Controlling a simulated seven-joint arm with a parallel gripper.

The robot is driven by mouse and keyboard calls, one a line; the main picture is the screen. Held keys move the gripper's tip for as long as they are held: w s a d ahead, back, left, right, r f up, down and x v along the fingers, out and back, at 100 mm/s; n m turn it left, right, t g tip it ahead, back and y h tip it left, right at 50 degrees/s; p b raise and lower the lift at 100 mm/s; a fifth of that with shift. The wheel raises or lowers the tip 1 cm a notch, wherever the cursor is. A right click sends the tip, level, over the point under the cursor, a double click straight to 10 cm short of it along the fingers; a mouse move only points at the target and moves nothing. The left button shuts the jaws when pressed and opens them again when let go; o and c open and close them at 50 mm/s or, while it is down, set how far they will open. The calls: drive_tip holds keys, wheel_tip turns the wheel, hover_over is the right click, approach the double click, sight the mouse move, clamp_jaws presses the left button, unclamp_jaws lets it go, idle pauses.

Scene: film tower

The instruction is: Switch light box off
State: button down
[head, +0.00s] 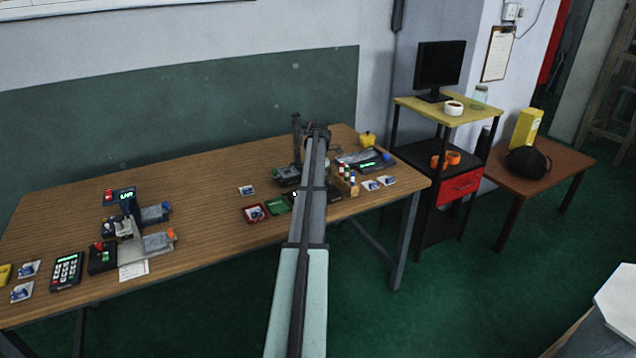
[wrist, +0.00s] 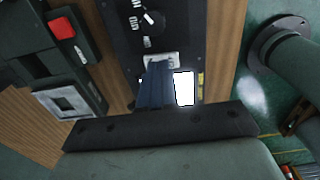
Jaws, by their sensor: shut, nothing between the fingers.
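In the wrist view, a bright white lit panel (wrist: 185,88) shows just right of my fingers; it looks like the light box's glowing face. A dark panel (wrist: 118,25) with a round knob (wrist: 150,22) and white markings lies beyond the fingertips. My gripper (wrist: 158,68) is shut and empty, its dark fingers over a small pale plate that they partly cover. I cannot tell whether they touch it. In the head view, my gripper (head: 317,128) is over the far right part of the table, and my arm hides much of what is below it.
A dark device with a red button (wrist: 62,27) stands left in the wrist view. The wooden table (head: 215,235) also bears a keypad (head: 67,270), a small wooden rack (head: 345,186) and a yellow object (head: 367,139). A black shelf stand (head: 440,107) is to the right.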

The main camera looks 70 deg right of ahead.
wheel_tip(320, 180, up, 13)
drive_tip(key=w+d, duration=0.1)
drive_tip(key=shift+w, duration=0.15)
drive_tip(key=shift+d, duration=0.1)
idle(0.6)
